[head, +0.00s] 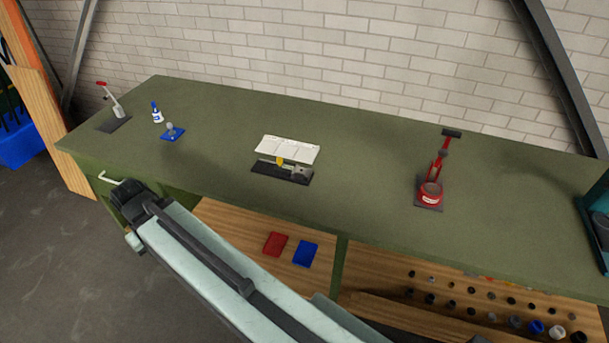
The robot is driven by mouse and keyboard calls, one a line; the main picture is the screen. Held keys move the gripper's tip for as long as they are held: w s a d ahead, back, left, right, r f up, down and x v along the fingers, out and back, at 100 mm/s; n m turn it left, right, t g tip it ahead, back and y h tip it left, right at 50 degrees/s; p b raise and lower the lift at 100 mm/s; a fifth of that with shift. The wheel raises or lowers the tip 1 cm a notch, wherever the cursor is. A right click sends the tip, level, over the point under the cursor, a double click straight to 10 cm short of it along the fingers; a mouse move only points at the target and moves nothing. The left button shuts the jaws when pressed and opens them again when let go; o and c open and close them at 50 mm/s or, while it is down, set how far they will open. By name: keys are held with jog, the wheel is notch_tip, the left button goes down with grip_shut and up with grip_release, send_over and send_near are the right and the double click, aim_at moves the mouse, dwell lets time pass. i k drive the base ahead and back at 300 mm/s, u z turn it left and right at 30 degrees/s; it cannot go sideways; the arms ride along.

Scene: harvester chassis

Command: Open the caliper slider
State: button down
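A device with a black base (281,173), a small yellow part (279,161) and a grey metal block (301,172) sits near the front edge of the green workbench, at the middle. It looks like the caliper, but the slider's position is too small to tell. A white ribbed panel (288,149) stands tilted right behind it. My arm reaches from the bottom right to its dark end (131,203) at the bench's front left, well left of the device and apart from it.
The workbench (365,165) has clear room between items. A red-handled tool (109,98), a blue-and-white bottle (156,113), a blue stand (172,134) and a red tool (431,192) stand on it.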

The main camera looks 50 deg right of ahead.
aim_at(284, 169)
jog(key=u, duration=0.05)
jog(key=k, duration=1.4)
jog(key=z, duration=1)
jog(key=i, duration=0.9)
